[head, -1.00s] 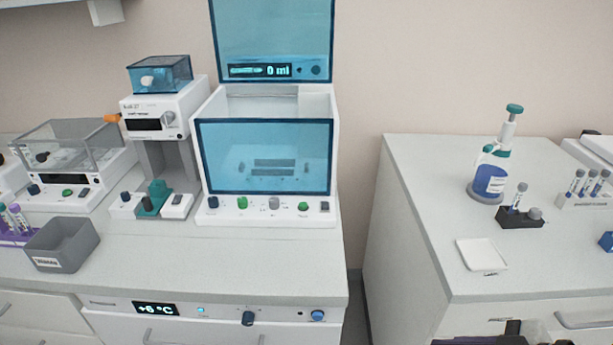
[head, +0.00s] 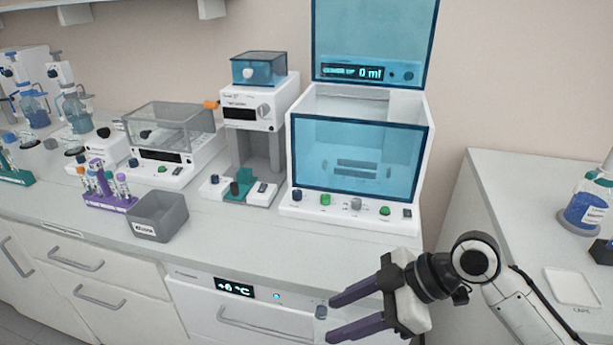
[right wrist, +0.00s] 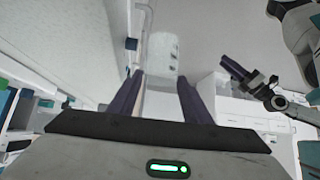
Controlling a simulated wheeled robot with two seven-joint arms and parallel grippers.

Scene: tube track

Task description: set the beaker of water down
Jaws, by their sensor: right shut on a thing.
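My right gripper (head: 328,321) reaches in from the lower right of the head view, in front of the bench's front edge. In the right wrist view its purple fingers (right wrist: 159,80) are shut on a clear, pale vessel, which looks like the beaker of water (right wrist: 162,52). The beaker is hard to make out in the head view, and its water level cannot be told. My left gripper (right wrist: 238,72) shows at the right of the right wrist view, apart from the beaker; its jaw opening is unclear. It is not in the head view.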

